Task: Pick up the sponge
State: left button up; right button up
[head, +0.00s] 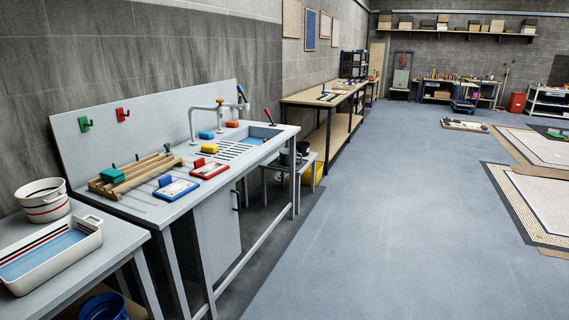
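Several small coloured blocks that look like sponges lie on the grey sink counter (150,207) at the left. A yellow block (209,148) lies in front, a blue block (206,134) lies behind it, and an orange block (232,124) lies near the tap. I cannot tell which of them is the sponge in the task. Neither of my grippers shows in the head view.
A wooden rack (137,172), a red tray (209,169) and a blue tray (176,188) stand on the counter's front part. A tap (192,125) rises behind the blocks. A side table holds a white basin (85,245) and bucket (43,205).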

aim_at(206, 148)
jog(key=i, duration=3.4)
jog(key=i+u, duration=0.2)
jog(key=u, duration=0.2)
jog(key=i+l+u, duration=0.1)
jog(key=i+u, duration=0.15)
jog(key=u, duration=0.15)
jog(key=i+l+u, duration=0.15)
jog(key=u, duration=0.25)
jog(key=i+l+u, duration=0.2)
jog(key=u, duration=0.25)
jog(key=i+l+u, duration=0.15)
jog(key=l+u, duration=0.25)
jog(key=j, duration=0.1)
